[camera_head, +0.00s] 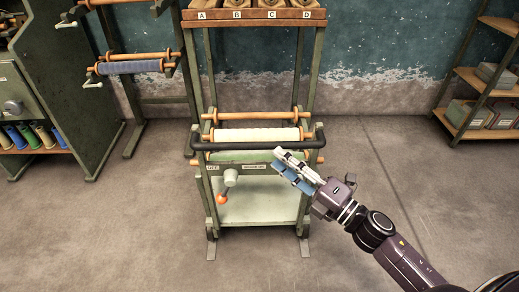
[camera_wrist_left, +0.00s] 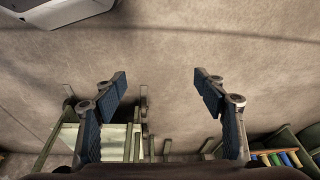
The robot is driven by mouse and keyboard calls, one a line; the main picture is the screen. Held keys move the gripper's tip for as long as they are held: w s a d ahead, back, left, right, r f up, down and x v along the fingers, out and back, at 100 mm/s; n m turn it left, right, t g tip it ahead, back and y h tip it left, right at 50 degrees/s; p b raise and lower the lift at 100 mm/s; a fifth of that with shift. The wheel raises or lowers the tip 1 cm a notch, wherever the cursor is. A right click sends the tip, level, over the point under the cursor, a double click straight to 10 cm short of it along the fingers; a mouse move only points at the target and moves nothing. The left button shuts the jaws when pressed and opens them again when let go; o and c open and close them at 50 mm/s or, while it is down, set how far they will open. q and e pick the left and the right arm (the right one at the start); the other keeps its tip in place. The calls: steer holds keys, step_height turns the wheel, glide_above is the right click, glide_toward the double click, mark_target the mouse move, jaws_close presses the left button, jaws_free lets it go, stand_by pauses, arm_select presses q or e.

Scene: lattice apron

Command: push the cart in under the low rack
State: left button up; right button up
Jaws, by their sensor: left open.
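The cart (camera_head: 252,208) is a green frame with a black handle bar (camera_head: 255,145), a white roll, orange rods and a pale bottom shelf. It stands upright in front of the low rack (camera_head: 255,17), whose wooden top is marked A to D. How far it reaches under the rack is hard to tell. My right gripper (camera_head: 279,161) is at the cart's right front, just below the handle bar; I cannot tell whether it touches or how wide its fingers stand. My left gripper (camera_wrist_left: 163,88) is open and empty over bare floor; green framework with a pale panel shows beyond it.
A green cabinet with coloured rolls (camera_head: 35,135) stands at the left, beside a stand with a blue roll (camera_head: 130,67). Wooden shelves (camera_head: 487,75) with boxes stand at the far right. The floor (camera_head: 390,150) is clear right of the cart.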

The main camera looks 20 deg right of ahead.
mark_target(262, 146)
steer(key=shift+x, duration=3.7)
steer(key=shift+d, duration=0.1)
steer(key=shift+c, duration=0.7)
jaws_close()
steer(key=shift+w, duration=0.1)
